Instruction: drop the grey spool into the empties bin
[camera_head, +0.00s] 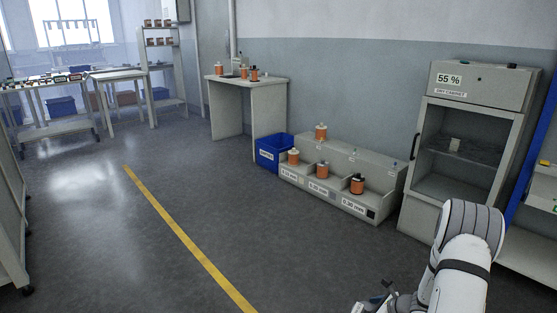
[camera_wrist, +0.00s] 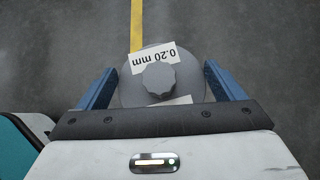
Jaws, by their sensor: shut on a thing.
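My gripper (camera_wrist: 158,88) is shut on the grey spool (camera_wrist: 131,94), seen from above in the wrist view between the two blue fingers. The spool has a grey knob on top and a white label reading "0.20 mm". In the head view my gripper (camera_head: 378,300) is at the bottom edge, partly cut off, and the spool cannot be made out there. The blue empties bin (camera_head: 268,160) stands on the floor against the left end of the spool rack, well away from my gripper. Its label is too small to read surely, and its inside is mostly hidden.
The stepped rack (camera_head: 375,206) holds several orange spools. A dry cabinet (camera_head: 462,150) stands right of it, and a grey table (camera_head: 236,88) with orange spools stands behind the bin. Open floor with a yellow line (camera_head: 188,240) lies to the left.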

